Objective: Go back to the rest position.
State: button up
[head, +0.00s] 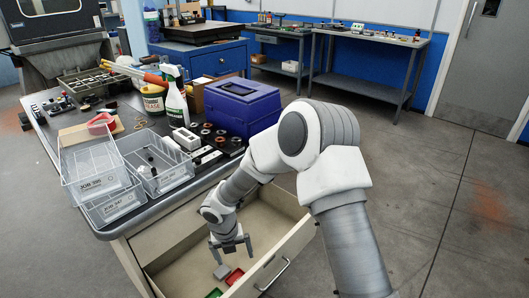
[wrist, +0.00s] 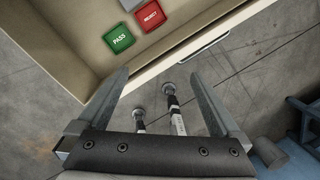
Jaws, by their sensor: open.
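My gripper (head: 230,246) hangs over the open drawer (head: 176,242) at the front of the bench, with its two fingers pointing down. In the wrist view my gripper (wrist: 160,76) has its fingers spread wide apart. No object is clasped between them. Two dark and pale rod-like shapes show between the fingers in that view; I cannot tell what they are. My arm is bent and reaches down from the right in the head view.
In the drawer lie a green PASS block (wrist: 119,39), a red REJECT block (wrist: 151,16) and a grey block (head: 221,271). The bench top holds wire baskets (head: 92,170), a blue box (head: 243,104) and a spray bottle (head: 176,98). Floor right of the bench is clear.

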jog(key=s+d+r+m+t+h, duration=0.1)
jog(key=s+d+r+m, duration=0.1)
jog(key=d+r+m, duration=0.8)
jog(key=s+d+r+m+t, duration=0.15)
jog(key=d+r+m, duration=0.45)
jog(key=r, duration=0.7)
jog(key=s+d+r+m+t+y, duration=0.1)
jog(key=s+d+r+m, duration=0.2)
jog(key=s+r+m, duration=0.5)
jog(key=s+d+r+m+t+y, duration=0.1)
jog(key=s+d+r+m, duration=0.25)
jog(key=s+m, duration=0.85)
notch_tip(320, 180, up, 19)
jog(key=w+m+p, duration=0.2)
jog(key=p, duration=1.8)
jog(key=shift+d+f, duration=0.1)
jog(key=shift+f, duration=0.05)
